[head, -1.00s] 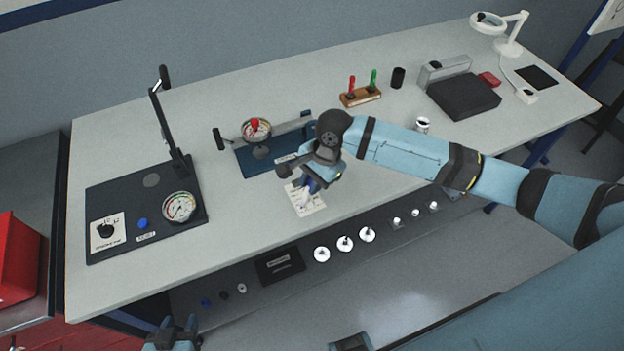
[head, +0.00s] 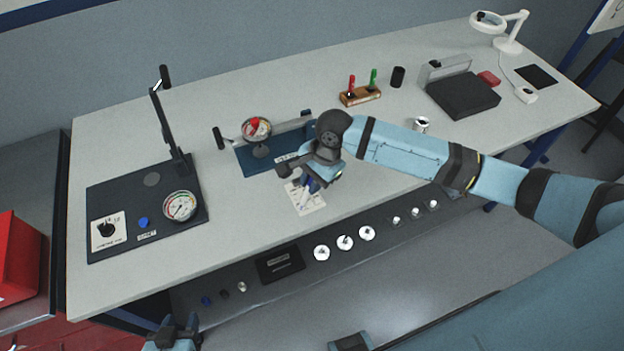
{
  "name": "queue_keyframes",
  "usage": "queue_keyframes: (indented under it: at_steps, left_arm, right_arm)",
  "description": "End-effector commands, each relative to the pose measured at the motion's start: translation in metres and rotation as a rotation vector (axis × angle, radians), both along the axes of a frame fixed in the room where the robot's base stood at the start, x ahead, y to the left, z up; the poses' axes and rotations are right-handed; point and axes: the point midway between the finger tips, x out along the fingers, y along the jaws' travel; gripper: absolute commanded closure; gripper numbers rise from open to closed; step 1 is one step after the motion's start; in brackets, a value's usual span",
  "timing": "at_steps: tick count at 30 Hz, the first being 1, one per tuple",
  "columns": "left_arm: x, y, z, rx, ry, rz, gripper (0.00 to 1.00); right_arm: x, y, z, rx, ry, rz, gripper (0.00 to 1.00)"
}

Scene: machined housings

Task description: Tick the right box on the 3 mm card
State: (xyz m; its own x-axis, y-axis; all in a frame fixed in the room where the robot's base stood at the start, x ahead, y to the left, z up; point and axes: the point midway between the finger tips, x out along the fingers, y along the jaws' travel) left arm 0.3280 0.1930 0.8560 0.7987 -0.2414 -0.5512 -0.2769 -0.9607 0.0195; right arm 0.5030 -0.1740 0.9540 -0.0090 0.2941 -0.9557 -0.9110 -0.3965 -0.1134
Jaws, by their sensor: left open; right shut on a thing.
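A white card (head: 304,199) with small print lies on the table near its front edge. I cannot read its text or boxes at this size. My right gripper (head: 312,182) is over the card's upper part, pointing down, and shut on a dark blue thing that looks like a pen (head: 309,184). The gripper and the blue thing hide part of the card. I cannot tell whether the tip touches the card. My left gripper (head: 179,328) is open and empty at the bottom left, below the table's front edge.
A blue mat (head: 248,163) with a gauge stand is just behind the card. A black base with an upright post and dial gauge (head: 180,206) stands at the left. A wooden holder (head: 360,97) with red and green handles is behind. The front left tabletop (head: 235,235) is clear.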

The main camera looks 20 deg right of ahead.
Motion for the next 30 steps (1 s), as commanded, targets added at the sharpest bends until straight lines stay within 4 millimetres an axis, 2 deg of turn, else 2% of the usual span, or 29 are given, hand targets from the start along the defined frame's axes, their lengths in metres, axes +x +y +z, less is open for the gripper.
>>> queue_keyframes:
  at_steps: [30]
  left_arm:
    - [0.0007,0.0003,0.0078,0.000,-0.003,0.001,0.57]
  right_arm:
    - [-0.0005,-0.0001,-0.0010,0.000,0.001,0.000,1.00]
